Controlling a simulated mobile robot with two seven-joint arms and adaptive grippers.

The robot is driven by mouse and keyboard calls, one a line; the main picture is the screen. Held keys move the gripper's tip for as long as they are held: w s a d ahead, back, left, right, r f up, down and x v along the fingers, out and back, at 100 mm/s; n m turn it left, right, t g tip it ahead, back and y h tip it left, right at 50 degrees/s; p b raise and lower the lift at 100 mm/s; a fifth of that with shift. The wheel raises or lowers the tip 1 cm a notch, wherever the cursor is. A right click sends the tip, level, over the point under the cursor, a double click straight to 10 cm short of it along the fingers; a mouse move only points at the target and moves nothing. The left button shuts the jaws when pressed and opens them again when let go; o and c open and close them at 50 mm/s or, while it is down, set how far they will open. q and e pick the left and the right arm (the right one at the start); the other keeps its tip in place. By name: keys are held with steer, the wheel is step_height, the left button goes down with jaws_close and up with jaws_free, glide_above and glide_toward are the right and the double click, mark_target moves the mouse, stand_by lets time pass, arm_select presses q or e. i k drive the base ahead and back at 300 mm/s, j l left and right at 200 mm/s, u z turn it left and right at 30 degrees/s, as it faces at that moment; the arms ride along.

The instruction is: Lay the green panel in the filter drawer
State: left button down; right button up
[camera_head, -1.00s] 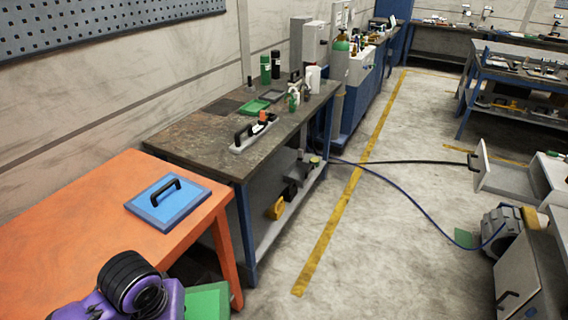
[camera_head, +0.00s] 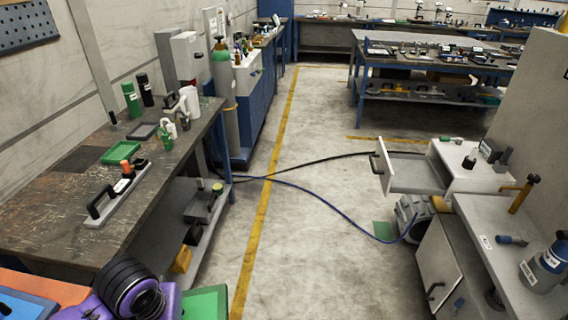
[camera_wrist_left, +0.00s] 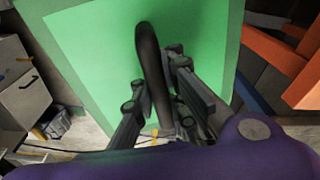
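The green panel (camera_head: 205,302) shows at the bottom edge of the head view, partly hidden by my purple left arm. In the left wrist view the green panel (camera_wrist_left: 95,60) fills much of the picture, its black handle (camera_wrist_left: 152,65) between the fingers of my left gripper (camera_wrist_left: 158,105), which appears closed on the handle. An open pale drawer (camera_head: 418,178) with a dark handle sticks out from a light cabinet at the right of the head view, well away from the panel. I cannot confirm it is the filter drawer. My right gripper is out of view.
A dark-topped workbench (camera_head: 60,225) stands at left, holding a green tray (camera_head: 120,152) and bottles. Hoses (camera_head: 330,212) cross the otherwise mostly open floor. A grey bench (camera_head: 500,245) stands at right.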

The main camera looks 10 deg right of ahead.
mark_target(409, 175)
steer(key=i+l+z, duration=0.15)
steer(key=i+z, duration=0.2)
steer(key=i, duration=0.25)
steer(key=i+z, duration=0.3)
steer(key=i, duration=0.3)
steer(key=i+z, duration=0.35)
steer(key=i+j+z, duration=0.1)
steer(key=i+z, duration=0.2)
steer(key=i+j+z, duration=0.15)
steer(key=z, duration=0.2)
steer(key=i+j+z, duration=0.2)
steer(key=i+z, duration=0.2)
steer(key=i+j+z, duration=0.3)
steer(key=z, duration=0.15)
steer(key=i+j+z, duration=0.25)
steer(key=j+z, duration=0.15)
